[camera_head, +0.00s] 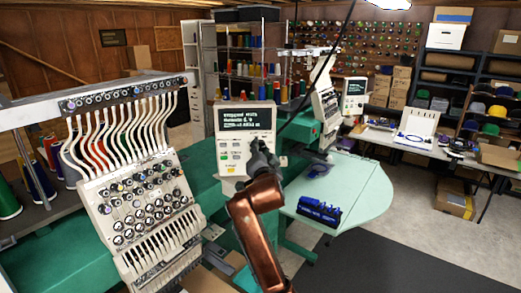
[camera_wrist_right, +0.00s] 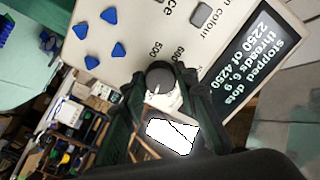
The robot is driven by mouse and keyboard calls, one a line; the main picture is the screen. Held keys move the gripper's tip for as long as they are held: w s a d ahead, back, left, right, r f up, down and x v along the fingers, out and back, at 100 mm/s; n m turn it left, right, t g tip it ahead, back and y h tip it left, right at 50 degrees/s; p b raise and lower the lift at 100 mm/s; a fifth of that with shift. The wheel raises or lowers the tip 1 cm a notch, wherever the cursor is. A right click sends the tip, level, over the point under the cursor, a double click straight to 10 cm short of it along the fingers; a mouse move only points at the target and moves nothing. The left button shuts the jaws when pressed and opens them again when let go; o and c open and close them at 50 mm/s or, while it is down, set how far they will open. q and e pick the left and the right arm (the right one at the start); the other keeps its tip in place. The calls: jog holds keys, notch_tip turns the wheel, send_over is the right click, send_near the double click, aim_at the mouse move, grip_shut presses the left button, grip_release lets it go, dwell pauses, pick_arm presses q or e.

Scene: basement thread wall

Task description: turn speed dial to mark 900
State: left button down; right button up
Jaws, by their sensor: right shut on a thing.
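The speed dial (camera_wrist_right: 160,76) is a dark round knob on the cream control panel (camera_wrist_right: 125,55). The printed numbers 500 and 600 show beside it in the right wrist view; the 900 mark cannot be made out. My right gripper (camera_wrist_right: 161,86) has its two dark fingers on either side of the dial, shut on it. In the head view the panel (camera_head: 228,168) stands upright on the embroidery machine, and my right gripper (camera_head: 262,158) is at its lower right, hiding the dial. My left gripper is not in view.
A lit screen (camera_wrist_right: 246,65) on the panel reads "stopped dots". Blue triangular buttons (camera_wrist_right: 119,49) and a grey button (camera_wrist_right: 200,14) are near the dial. A multi-needle head (camera_head: 140,200) stands to the left. A pale green table (camera_head: 350,185) with a dark blue item is at right.

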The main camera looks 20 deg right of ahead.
dwell(0.5)
jog(key=o, duration=1.2)
jog(key=shift+c, duration=0.2)
jog(key=shift+s, duration=0.1)
jog(key=v, duration=1.2)
